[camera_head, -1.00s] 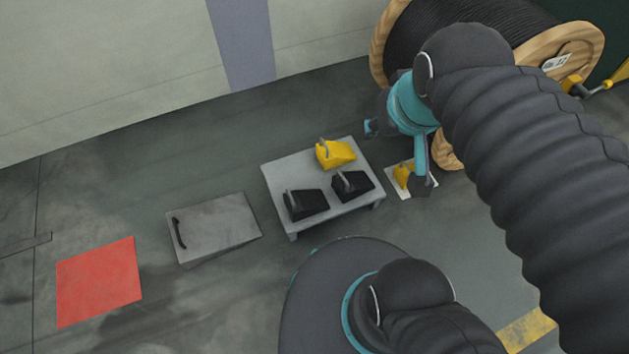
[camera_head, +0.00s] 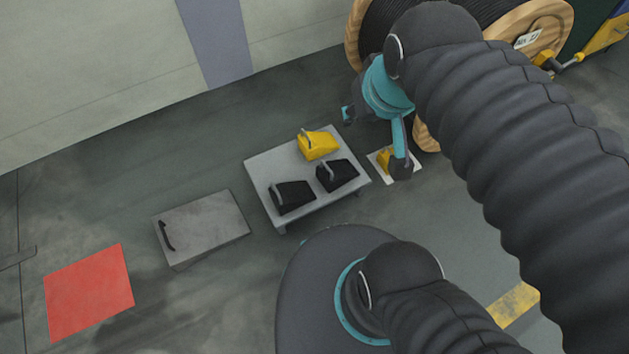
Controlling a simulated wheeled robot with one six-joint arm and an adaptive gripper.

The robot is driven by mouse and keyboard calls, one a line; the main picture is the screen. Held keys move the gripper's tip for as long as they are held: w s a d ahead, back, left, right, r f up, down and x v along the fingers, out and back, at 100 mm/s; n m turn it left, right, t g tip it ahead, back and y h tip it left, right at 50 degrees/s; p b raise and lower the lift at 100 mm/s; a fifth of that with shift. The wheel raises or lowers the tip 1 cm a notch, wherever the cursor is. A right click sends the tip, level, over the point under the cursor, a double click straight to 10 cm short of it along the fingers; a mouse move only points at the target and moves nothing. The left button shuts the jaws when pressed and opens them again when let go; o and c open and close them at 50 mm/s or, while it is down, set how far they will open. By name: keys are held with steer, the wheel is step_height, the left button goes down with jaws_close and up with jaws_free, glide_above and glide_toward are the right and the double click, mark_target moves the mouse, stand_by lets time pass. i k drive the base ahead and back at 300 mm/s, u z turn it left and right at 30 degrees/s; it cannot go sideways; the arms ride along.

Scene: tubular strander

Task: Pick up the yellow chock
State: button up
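A yellow chock (camera_head: 319,145) with a handle sits at the back of a low grey table (camera_head: 262,165). A second yellow piece (camera_head: 384,159) shows on a white plate on the floor right of the table, partly hidden by a gripper finger. My gripper (camera_head: 374,140), teal with dark fingertips, is to the right of the chock on the table. Its fingers are spread wide apart, and nothing shows between them in its hold. Its height above the floor is hard to tell.
Two black chocks (camera_head: 291,195) (camera_head: 337,175) share the table. A grey lidded box (camera_head: 205,228) and a red floor square (camera_head: 89,292) lie to the left. A wooden cable reel (camera_head: 540,22) stands behind my arm. Floor between table and wall is clear.

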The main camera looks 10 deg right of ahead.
mark_target(313, 144)
steer(key=u, duration=2.6)
steer(key=k, duration=1.5)
steer(key=z, duration=1.7)
steer(key=i, duration=1)
steer(key=z, duration=0.05)
